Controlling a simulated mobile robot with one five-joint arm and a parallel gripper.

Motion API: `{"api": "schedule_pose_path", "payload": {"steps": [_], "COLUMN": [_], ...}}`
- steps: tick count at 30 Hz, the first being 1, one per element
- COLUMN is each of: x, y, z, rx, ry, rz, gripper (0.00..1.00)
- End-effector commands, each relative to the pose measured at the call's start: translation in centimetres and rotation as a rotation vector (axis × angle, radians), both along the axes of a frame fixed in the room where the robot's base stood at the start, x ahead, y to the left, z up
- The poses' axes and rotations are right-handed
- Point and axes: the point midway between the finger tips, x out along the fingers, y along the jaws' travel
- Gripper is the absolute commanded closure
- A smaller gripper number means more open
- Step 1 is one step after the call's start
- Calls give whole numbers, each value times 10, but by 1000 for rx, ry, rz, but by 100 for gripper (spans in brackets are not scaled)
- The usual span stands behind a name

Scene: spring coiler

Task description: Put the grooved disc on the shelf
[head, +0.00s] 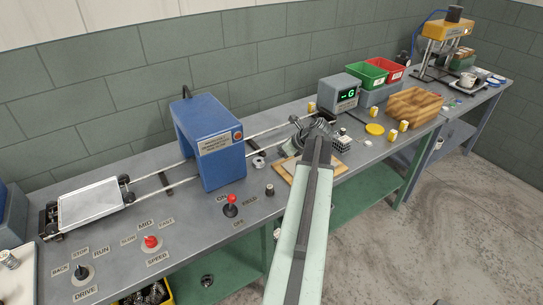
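My arm reaches from the bottom of the head view across the bench, and my gripper (317,130) is at its far end, over dark metal parts on a wooden board (342,168). The fingertips blend into those parts, so I cannot tell their opening or whether they hold anything. I cannot surely pick out the grooved disc. A small grey round piece (259,162) lies on the bench right of the blue machine, and a dark round piece (207,281) is low under the bench edge. The green lower shelf (345,205) runs under the bench, partly hidden by my arm.
A blue rail machine (208,142) and a tray carriage (90,204) stand left. A display box (339,93), green bin (366,74), red bin (387,70), yellow disc (374,129) and wooden block (411,106) stand right. Floor (460,220) is clear at right.

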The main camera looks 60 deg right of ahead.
Motion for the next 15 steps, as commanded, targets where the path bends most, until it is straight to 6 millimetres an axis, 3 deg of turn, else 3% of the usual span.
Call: {"api": "schedule_pose_path", "payload": {"steps": [1,2,6,12,15], "x": [10,14,19,36,37], "y": [0,1,1,1,1], "z": [-23,-28,-25,-43,-42], "rx": [-1,0,1,0,0], "ry": [0,0,0,-1,0], "rz": [3,3,-1,1,0], "gripper": [27,27,27,27,27]}}
